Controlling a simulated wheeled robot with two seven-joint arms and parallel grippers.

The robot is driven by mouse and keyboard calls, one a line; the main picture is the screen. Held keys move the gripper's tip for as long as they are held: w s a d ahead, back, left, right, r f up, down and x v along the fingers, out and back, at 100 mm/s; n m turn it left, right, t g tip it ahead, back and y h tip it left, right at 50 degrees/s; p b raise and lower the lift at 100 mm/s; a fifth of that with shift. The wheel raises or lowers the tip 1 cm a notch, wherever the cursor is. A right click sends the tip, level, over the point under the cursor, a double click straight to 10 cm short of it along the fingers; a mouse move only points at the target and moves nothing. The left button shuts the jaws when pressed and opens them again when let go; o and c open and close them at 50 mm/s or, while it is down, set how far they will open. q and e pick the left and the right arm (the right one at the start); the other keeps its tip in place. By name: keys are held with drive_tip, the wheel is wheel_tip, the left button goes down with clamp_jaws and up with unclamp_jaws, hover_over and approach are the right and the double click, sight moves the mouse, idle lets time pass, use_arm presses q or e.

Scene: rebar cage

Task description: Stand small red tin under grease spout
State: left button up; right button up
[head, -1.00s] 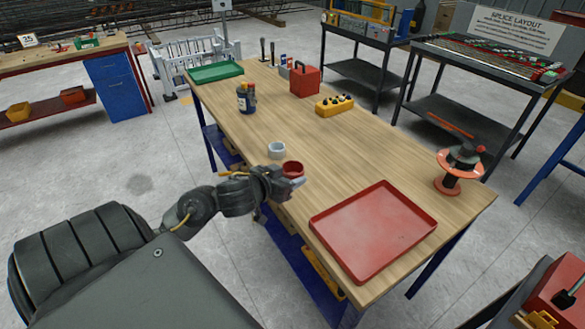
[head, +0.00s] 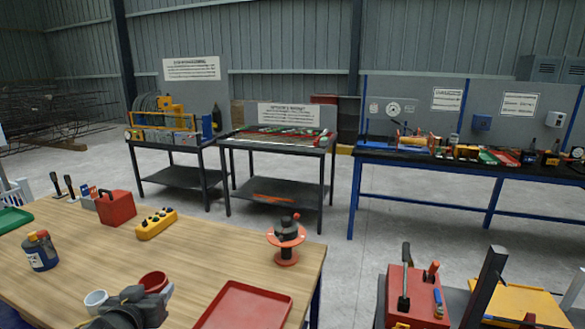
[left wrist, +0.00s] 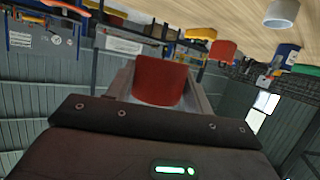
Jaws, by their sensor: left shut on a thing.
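The small red tin (head: 153,281) is in my left gripper (head: 152,296), over the wooden bench near its front edge. In the left wrist view the tin (left wrist: 160,80) sits between the two fingers, which are shut on it. A small grey-white cup (head: 95,300) stands on the bench just left of the tin; it also shows in the left wrist view (left wrist: 282,12). I cannot make out a grease spout in these views. My right gripper is not in view.
The wooden bench (head: 205,262) holds a red tray (head: 245,306), an orange spool (head: 286,240), a yellow control box (head: 156,224), a red box (head: 116,208) and a dark bottle (head: 40,250). A long dark workbench (head: 380,154) with several items stands at back right. Open floor lies between.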

use_arm(q)
drive_tip(key=w+d+r+m+h, duration=0.1)
drive_tip(key=w+d+r, duration=0.1)
drive_tip(key=d+r, duration=0.6)
drive_tip(key=shift+w+d+r+m+h, duration=0.3)
drive_tip(key=shift+d+m, duration=0.1)
drive_tip(key=shift+d, duration=0.1)
drive_tip(key=shift+d, duration=0.35)
drive_tip(key=shift+w, duration=0.1)
drive_tip(key=shift+n+y, duration=0.7)
drive_tip(key=shift+y, duration=0.2)
drive_tip(key=a+f, duration=0.2)
drive_tip(key=a, duration=0.1)
drive_tip(key=s+a+f, duration=0.1)
drive_tip(key=a+f, duration=0.2)
drive_tip(key=s+a+f, duration=0.1)
drive_tip(key=a+f, duration=0.2)
drive_tip(key=shift+s+f, duration=0.15)
drive_tip(key=shift+s, duration=0.05)
drive_tip(key=s+a+f+h, duration=0.1)
drive_tip(key=s+a+f, duration=0.5)
drive_tip(key=a, duration=0.1)
drive_tip(key=shift+s+f+m, duration=0.25)
drive_tip(key=shift+s+m, duration=0.1)
drive_tip(key=shift+m, duration=0.05)
drive_tip(key=shift+a, duration=0.1)
